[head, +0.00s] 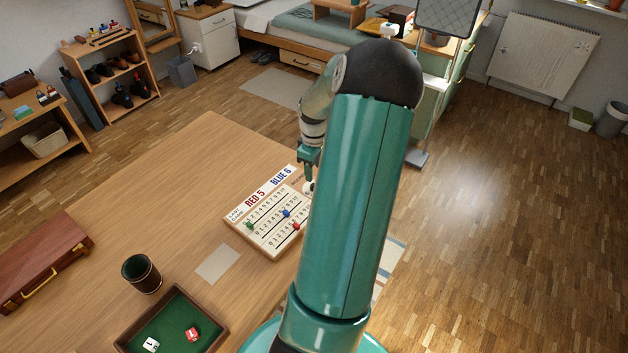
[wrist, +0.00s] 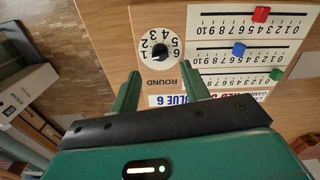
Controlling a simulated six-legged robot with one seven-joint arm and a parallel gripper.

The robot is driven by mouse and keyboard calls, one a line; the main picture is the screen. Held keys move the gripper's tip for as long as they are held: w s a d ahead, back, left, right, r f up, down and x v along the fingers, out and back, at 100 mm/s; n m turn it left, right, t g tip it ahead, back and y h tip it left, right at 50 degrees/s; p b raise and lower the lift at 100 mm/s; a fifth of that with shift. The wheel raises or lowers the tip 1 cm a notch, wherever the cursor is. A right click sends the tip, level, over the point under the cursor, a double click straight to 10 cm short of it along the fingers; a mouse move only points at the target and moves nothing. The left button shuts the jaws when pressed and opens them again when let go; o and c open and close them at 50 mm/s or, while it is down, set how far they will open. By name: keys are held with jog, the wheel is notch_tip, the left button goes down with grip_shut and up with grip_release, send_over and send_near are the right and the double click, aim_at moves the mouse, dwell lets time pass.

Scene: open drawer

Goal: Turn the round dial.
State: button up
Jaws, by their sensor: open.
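The round dial (wrist: 159,48) is a white disc with numbers around it and a black knob at its centre, above the upside-down word ROUND in the wrist view. It sits on the wooden score board (head: 268,253), and a small part of the dial (head: 308,187) shows in the head view beside my arm. My gripper (wrist: 161,76) is open, its two green fingers apart on either side of the ROUND label. The dial lies just beyond the fingertips and the knob is not between them. In the head view my gripper (head: 308,172) hangs over the board's dial end, partly hidden by my arm.
The board has red (wrist: 261,14), blue (wrist: 239,48) and green (wrist: 276,74) sliding markers beside the dial. On the table (head: 190,160) are a dice tray (head: 215,330), a dark cup (head: 141,273), a paper (head: 217,263) and a brown case (head: 40,260). The table's far part is clear.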

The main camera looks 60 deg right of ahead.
notch_tip(320, 180, down, 6)
jog(key=shift+r, duration=0.1)
jog(key=c, duration=1)
